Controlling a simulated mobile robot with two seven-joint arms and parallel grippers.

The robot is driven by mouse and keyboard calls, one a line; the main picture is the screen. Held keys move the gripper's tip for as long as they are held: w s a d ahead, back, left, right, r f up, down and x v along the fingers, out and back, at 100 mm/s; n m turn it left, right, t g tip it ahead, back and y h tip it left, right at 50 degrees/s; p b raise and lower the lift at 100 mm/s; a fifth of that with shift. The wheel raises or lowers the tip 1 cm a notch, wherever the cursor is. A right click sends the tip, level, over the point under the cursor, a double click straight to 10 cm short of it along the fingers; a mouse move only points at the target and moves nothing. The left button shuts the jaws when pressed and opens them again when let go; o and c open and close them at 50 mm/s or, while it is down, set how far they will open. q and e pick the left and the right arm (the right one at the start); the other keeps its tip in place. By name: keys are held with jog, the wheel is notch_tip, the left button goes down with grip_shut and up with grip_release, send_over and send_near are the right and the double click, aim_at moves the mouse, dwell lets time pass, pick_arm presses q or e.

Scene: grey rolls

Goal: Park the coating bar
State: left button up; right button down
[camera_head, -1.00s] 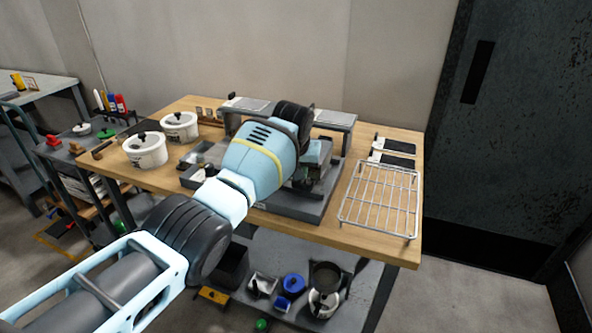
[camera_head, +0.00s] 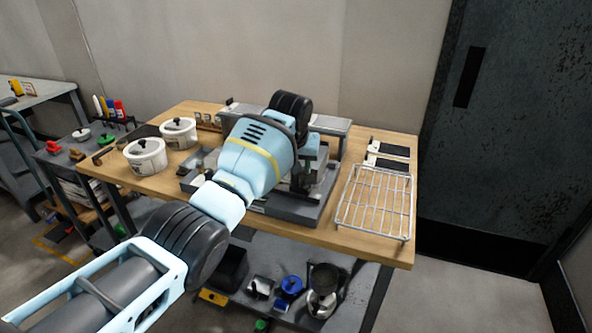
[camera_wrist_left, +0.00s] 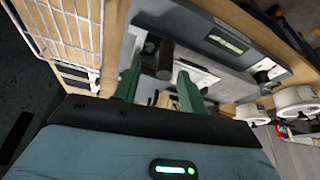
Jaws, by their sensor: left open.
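My left arm reaches in from the left over a grey tray-like coating station (camera_head: 300,213) on the wooden table. My left gripper (camera_head: 306,181) is over the station's right part, partly hidden by my wrist. In the left wrist view its two green fingers (camera_wrist_left: 160,85) are open. A dark cylindrical piece (camera_wrist_left: 165,60) shows between and just beyond the fingertips; I cannot tell whether they touch it. The station's grey frame (camera_wrist_left: 243,62) also shows in that view. I cannot clearly pick out the coating bar. My right gripper is not in view.
A wire rack (camera_head: 375,203) stands at the table's right, with dark flat pieces (camera_head: 390,150) behind it. Two white lidded pots (camera_head: 146,157) stand at the left. A raised grey shelf (camera_head: 330,124) runs behind the station. Several items sit on the lower shelf (camera_head: 262,262).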

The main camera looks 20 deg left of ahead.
pick_arm(q)
jog(key=shift+v, duration=1.25)
jog(key=shift+f, duration=0.1)
